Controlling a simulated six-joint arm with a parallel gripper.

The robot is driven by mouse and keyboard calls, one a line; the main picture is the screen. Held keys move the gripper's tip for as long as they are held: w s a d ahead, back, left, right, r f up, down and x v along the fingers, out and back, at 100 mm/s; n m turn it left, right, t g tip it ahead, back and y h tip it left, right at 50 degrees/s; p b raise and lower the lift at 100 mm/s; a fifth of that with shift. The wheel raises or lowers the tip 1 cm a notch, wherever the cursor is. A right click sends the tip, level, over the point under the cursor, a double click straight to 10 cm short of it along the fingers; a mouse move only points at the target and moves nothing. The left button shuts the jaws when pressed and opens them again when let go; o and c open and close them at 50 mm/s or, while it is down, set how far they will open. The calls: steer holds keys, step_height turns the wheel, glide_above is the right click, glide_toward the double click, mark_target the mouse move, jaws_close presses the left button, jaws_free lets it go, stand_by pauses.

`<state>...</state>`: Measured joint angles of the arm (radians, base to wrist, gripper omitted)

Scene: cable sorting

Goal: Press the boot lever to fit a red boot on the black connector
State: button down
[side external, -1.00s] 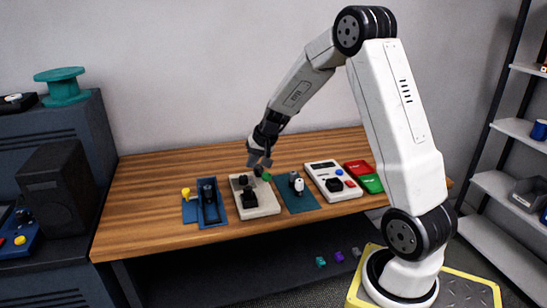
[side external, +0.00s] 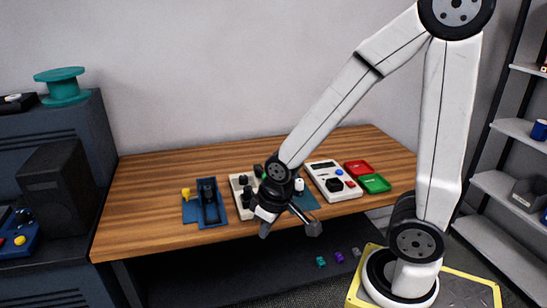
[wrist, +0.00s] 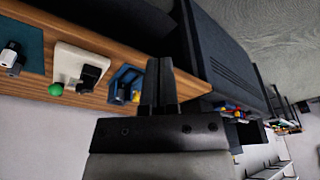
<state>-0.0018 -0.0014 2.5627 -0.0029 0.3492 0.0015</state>
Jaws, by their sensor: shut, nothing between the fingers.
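A beige station (side external: 235,192) with black fittings and a green knob (wrist: 55,90) stands mid-table, partly behind my wrist in the side view. A blue station (side external: 212,223) with a yellow knob (side external: 186,192) is left of it. A teal station (side external: 310,201) with a white-topped fitting (side external: 299,185) is right of it. I cannot tell which knob belongs to the boot lever. No red boot or black connector is clearly identifiable. My gripper (wrist: 160,65) is shut and empty, near the table's front edge and apart from the stations.
A white panel (side external: 322,177) with blue and red buttons stands to the right, beside a red tray (side external: 358,167) and a green tray (side external: 376,184). Small coloured pieces (side external: 339,256) lie low beneath the table. The table's left part is clear.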

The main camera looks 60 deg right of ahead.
step_height(320, 180, up, 9)
steer(key=n+g, duration=0.3)
steer(key=n, duration=0.6)
glide_above(263, 172)
steer(key=s+a, duration=0.3)
steer(key=shift+s+d, duration=0.15)
steer(key=shift+f, duration=0.1)
step_height(263, 172, down, 14)
steer(key=shift+r, duration=0.1)
stand_by(0.4)
